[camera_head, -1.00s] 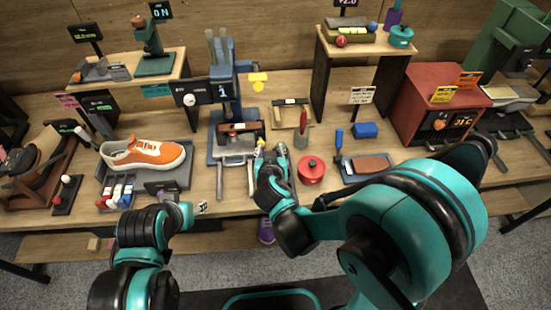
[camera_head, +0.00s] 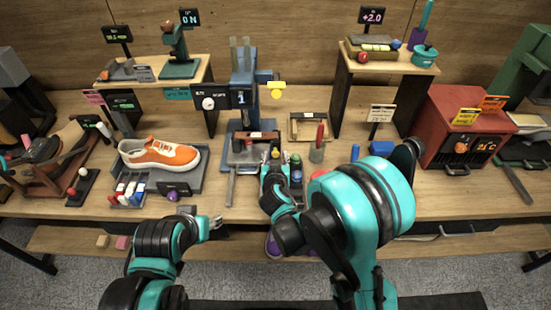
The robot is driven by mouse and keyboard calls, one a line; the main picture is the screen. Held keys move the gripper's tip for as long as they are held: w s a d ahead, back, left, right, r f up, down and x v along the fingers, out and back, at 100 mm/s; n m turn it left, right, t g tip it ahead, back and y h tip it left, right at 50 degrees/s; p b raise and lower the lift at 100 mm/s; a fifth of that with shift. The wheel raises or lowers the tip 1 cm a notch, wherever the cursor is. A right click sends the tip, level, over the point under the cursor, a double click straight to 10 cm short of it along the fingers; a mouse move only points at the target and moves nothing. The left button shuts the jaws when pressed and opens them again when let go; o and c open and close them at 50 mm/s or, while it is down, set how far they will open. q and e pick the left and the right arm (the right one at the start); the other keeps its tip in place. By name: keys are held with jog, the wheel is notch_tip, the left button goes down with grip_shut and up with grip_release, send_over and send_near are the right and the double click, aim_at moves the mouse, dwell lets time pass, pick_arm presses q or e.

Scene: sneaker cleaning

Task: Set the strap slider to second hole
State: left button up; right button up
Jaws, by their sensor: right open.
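A blue upright machine (camera_head: 243,88) stands at the middle of the bench, with a brown strap-like bar (camera_head: 262,136) across its lower front. A dark display (camera_head: 241,97) on it reads 1. The slider and its holes are too small to tell. My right gripper (camera_head: 273,160) is open, low in front of the machine's right side, beside small coloured knobs (camera_head: 296,160). I cannot tell whether it touches anything. My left gripper (camera_head: 217,222) is at the bench's front edge, left of the machine, away from the strap. Its jaws are too small to read.
An orange sneaker (camera_head: 160,154) sits on a grey tray at left, with several small bottles (camera_head: 130,187) in front. A red box oven (camera_head: 462,130) is at far right.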

aim_at(257, 164)
grip_shut()
jog(key=a+b, duration=0.1)
jog(key=a, duration=0.5)
jog(key=shift+a, duration=0.15)
grip_release()
jog(key=shift+a, duration=0.15)
